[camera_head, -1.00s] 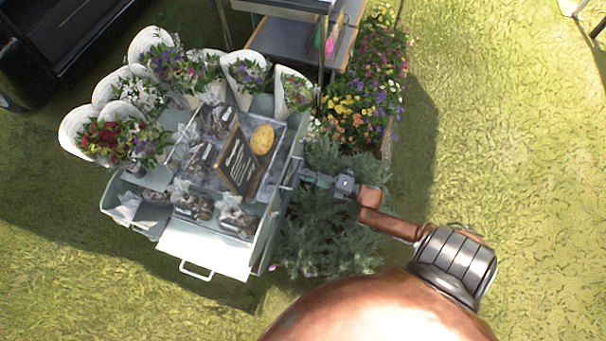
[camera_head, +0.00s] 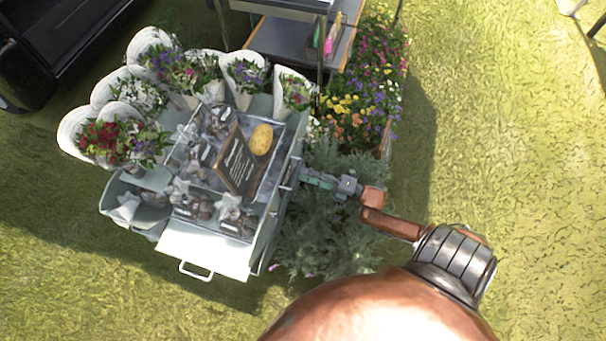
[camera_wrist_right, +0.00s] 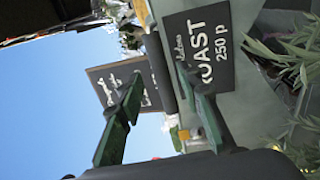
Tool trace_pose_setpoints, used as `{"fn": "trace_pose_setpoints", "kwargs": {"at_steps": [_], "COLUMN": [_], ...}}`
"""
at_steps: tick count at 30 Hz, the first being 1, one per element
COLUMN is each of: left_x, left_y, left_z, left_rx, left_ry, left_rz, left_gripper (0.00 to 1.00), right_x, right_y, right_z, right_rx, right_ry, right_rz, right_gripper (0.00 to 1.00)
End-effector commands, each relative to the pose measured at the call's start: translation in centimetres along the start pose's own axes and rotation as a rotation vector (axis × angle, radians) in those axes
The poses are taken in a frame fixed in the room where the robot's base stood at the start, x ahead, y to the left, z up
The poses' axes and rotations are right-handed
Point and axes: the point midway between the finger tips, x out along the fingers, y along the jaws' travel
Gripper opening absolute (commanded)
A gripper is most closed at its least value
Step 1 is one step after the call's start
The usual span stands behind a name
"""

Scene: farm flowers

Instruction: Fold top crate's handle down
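The top crate (camera_head: 279,197) is pale grey and holds bagged goods and a dark sign. My right gripper (camera_head: 305,179) is at its right side wall, at a small light fitting there that may be the handle. In the right wrist view, the green fingers of my right gripper (camera_wrist_right: 162,82) are spread apart. A dark upright bar (camera_wrist_right: 159,72) shows in the gap between the fingertips; I cannot tell whether either finger touches it. A black board reading "ROAST 250 p" (camera_wrist_right: 208,45) is on the crate wall beside the right-hand finger. My left gripper is not in view.
Paper-wrapped bouquets (camera_head: 150,90) stand behind and left of the crate. A leafy grey-green plant (camera_head: 330,235) grows under my right forearm. A flower bed (camera_head: 370,90) and shelf stand at the back. Open grass (camera_head: 510,150) lies to the right.

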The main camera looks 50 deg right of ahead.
Motion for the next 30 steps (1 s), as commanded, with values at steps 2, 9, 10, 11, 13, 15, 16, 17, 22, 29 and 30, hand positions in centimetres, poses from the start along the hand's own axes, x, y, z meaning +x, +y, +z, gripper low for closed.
{"fn": "trace_pose_setpoints", "kwargs": {"at_steps": [2,9,10,11,13,15,16,17,22,29,30], "left_x": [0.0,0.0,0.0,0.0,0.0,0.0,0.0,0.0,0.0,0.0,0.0], "left_y": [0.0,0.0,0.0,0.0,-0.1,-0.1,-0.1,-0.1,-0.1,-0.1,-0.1], "left_z": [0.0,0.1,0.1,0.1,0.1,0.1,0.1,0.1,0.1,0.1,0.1], "left_rx": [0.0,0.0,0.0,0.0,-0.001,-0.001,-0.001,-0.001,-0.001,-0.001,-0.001], "left_ry": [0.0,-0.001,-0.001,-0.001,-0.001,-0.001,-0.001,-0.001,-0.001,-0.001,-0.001], "left_rz": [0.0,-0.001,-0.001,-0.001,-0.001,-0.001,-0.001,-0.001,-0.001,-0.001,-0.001], "left_gripper": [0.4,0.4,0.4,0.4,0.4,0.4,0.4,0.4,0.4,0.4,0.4], "right_x": [-1.7,-6.7,-7.2,-7.8,-8.8,-9.6,-9.8,-10.1,-10.6,-10.6,-10.6], "right_y": [-0.1,-0.1,-0.1,-0.1,-0.1,0.0,-0.1,0.0,0.0,0.0,0.0], "right_z": [0.0,0.0,0.0,0.0,0.0,0.0,0.0,0.0,-0.1,-0.1,-0.1], "right_rx": [0.001,0.001,0.001,0.001,0.001,0.0,0.0,0.0,0.0,0.0,0.0], "right_ry": [-0.002,-0.001,-0.001,0.0,0.0,0.001,0.001,0.001,0.002,0.001,0.001], "right_rz": [-0.004,-0.003,-0.004,-0.004,-0.003,-0.001,-0.001,-0.001,0.001,0.0,0.0], "right_gripper": [0.33,0.33,0.33,0.33,0.33,0.33,0.33,0.33,0.33,0.33,0.33]}}
